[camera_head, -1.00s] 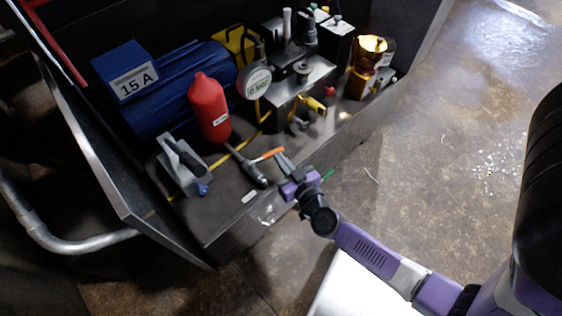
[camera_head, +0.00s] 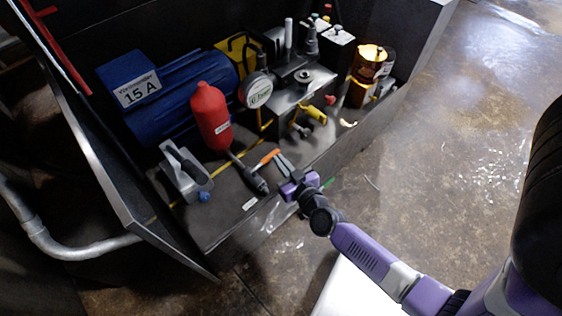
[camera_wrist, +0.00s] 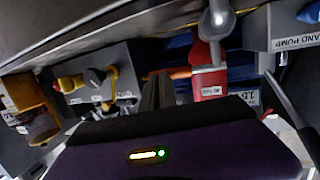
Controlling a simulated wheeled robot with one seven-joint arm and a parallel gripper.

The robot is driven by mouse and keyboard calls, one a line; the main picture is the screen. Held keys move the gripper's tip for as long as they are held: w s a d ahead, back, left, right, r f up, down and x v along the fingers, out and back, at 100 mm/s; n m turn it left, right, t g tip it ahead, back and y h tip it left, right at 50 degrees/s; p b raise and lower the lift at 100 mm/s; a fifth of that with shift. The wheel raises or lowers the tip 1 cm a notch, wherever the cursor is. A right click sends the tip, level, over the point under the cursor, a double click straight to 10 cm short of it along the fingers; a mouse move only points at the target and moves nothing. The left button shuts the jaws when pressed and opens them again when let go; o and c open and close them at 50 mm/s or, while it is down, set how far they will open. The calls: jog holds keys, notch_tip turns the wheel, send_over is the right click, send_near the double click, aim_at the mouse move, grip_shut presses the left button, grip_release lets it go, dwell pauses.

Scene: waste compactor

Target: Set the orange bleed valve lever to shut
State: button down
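The orange bleed valve lever (camera_head: 266,158) sticks out from a dark valve fitting (camera_head: 258,183) near the front edge of the machine bay, below the red bottle-shaped vessel. It slants up to the right in the head view. My gripper (camera_head: 283,160) is at the lever's right end, its dark fingers close together. In the wrist view the fingers (camera_wrist: 158,90) stand close side by side, and the orange lever (camera_wrist: 180,73) shows just right of them, in front of the red vessel. I cannot tell whether they touch. Nothing is clearly held between the fingers.
Around the lever are the red vessel (camera_head: 211,115), a grey hand pump bracket (camera_head: 186,172), a round gauge (camera_head: 258,90) and a yellow-handled valve (camera_head: 316,113). A blue motor (camera_head: 168,95) stands behind. A metal panel (camera_head: 120,190) bounds the left. Open floor lies right.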

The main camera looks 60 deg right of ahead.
jog(key=shift+w+d+r, duration=0.1)
jog(key=shift+d, duration=0.05)
jog(key=p+v, duration=0.1)
jog(key=v, duration=0.7)
dwell(0.3)
